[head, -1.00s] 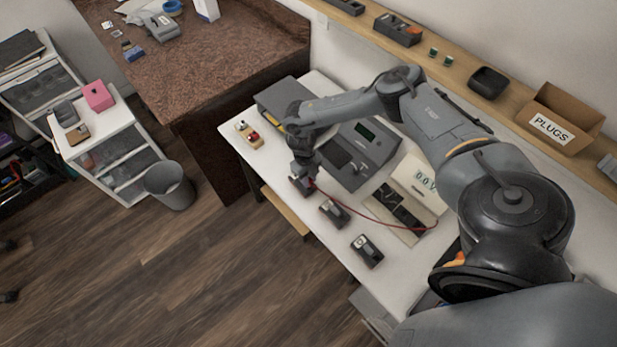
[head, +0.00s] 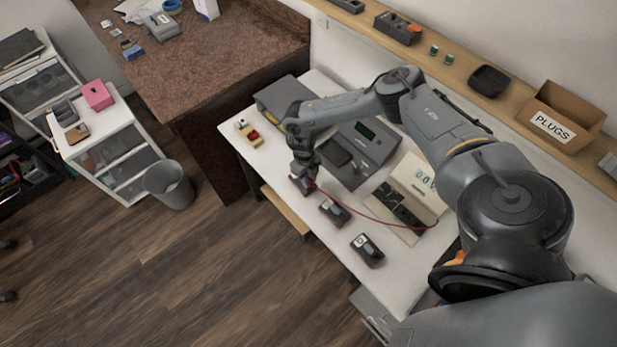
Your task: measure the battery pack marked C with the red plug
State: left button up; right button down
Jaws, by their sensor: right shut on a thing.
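My right gripper (head: 303,179) is shut at the front edge of the white table, where the red lead ends; I take it to hold the red plug, which is mostly hidden by the fingers. A dark battery pack (head: 299,187) shows partly beneath the gripper; I cannot tell whether the plug touches it. Two more dark packs, one in the middle (head: 334,213) and one nearer (head: 367,250), lie along the front edge. Their letters are too small to read. The red lead (head: 372,217) runs to the pale meter (head: 416,180), whose digits are unclear. My left gripper is not in view.
A grey machine (head: 361,150) with a small display stands behind the packs. A small tan holder (head: 247,132) is at the table's far left. A box marked PLUGS (head: 555,125) stands on the shelf. The white table (head: 330,272) is clear near the nearest pack.

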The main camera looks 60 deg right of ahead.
jog(key=shift+f, duration=0.1)
dwell(0.6)
jog(key=shift+f+b, duration=0.35)
jog(key=shift+f, duration=0.1)
dwell(0.4)
jog(key=c, duration=0.6)
grip_release()
jog(key=shift+r, duration=0.15)
jog(key=shift+r+p, duration=0.2)
jog(key=shift+p, duration=0.1)
jog(key=shift+r+p, duration=0.85)
jog(key=shift+r, duration=0.3)
